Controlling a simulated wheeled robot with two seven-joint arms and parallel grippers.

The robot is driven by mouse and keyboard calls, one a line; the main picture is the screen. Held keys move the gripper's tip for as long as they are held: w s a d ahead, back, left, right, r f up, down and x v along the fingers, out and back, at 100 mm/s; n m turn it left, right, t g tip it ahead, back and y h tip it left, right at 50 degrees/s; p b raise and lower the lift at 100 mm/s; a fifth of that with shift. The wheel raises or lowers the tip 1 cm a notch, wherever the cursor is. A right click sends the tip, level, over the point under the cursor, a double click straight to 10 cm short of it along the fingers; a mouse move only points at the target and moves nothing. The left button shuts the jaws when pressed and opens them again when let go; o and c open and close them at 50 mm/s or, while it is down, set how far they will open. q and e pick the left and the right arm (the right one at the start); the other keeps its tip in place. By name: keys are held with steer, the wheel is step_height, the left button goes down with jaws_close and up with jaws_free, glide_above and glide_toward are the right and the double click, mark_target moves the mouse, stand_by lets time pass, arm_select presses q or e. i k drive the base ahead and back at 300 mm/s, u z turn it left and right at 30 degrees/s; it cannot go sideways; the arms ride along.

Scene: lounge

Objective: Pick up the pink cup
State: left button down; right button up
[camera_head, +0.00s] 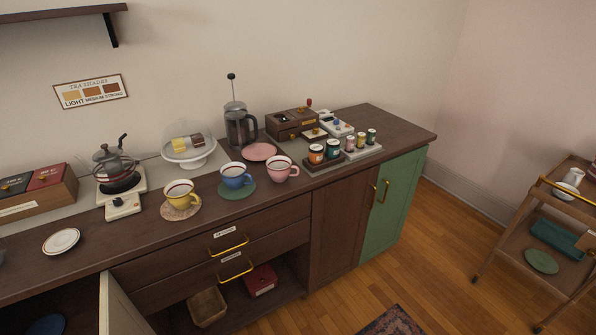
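The pink cup (280,173) stands upright on the dark wooden counter, its handle toward the right. It is to the right of the blue cup (236,176), which sits on a green coaster (237,194). A yellow cup (181,193) sits further left on a tan coaster (180,212). A pink round coaster or saucer (259,151) lies empty just behind the pink cup. Neither of my grippers shows in the head view.
Behind the cups are a cake stand (190,155) and a French press (239,128). Jars on a tray (325,165) stand right of the pink cup. A kettle (111,163) is at left. A trolley (556,215) stands at right. Bare counter lies in front of the cups.

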mark_target(283, 171)
steer(key=z, duration=1.55)
steer(key=i, duration=2.7)
steer(key=u, duration=2.4)
